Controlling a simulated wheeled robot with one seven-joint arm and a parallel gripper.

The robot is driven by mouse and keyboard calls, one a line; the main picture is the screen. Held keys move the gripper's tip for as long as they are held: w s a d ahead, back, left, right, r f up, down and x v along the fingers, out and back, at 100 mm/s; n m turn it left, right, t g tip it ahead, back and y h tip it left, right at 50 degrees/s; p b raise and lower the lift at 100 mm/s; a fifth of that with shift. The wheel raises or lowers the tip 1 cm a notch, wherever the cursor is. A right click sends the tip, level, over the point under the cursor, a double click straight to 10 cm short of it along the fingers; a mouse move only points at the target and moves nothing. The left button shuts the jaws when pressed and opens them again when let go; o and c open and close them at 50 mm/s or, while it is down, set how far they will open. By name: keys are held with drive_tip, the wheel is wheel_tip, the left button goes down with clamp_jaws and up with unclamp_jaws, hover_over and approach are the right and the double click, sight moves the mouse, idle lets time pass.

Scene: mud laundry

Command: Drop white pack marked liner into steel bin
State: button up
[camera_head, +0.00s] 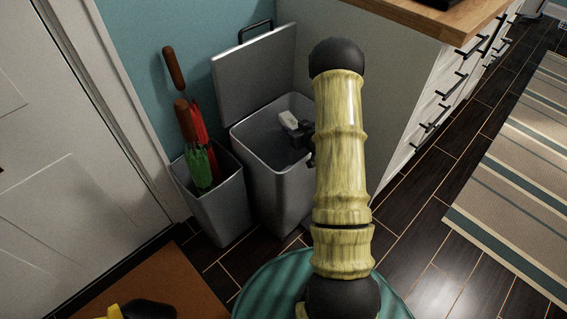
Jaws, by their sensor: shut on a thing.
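The steel bin (278,185) stands against the cabinet side, with its lid (252,75) raised at the back. My gripper (297,129) is over the bin's mouth and is shut on a small white pack (288,120). The pack shows within the outline of the bin's opening; how high it is above the bin floor I cannot tell. Any marking on it is too small to read. My arm hides the right part of the bin and part of my gripper.
A grey stand (215,202) with a red umbrella (198,128) and a green umbrella (199,165) is left of the bin. A wooden counter (440,18) over white drawers is at right. A striped rug (520,170) lies on the dark floor. An orange-brown mat (165,285) is at lower left.

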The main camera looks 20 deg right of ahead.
drive_tip(key=o, duration=1)
drive_tip(key=shift+a, duration=0.25)
drive_tip(key=shift+o, duration=0.2)
drive_tip(key=shift+s+d, duration=0.2)
drive_tip(key=shift+d, duration=0.2)
drive_tip(key=p+v, duration=0.4)
drive_tip(key=v, duration=1.3)
drive_tip(key=shift+s, duration=0.2)
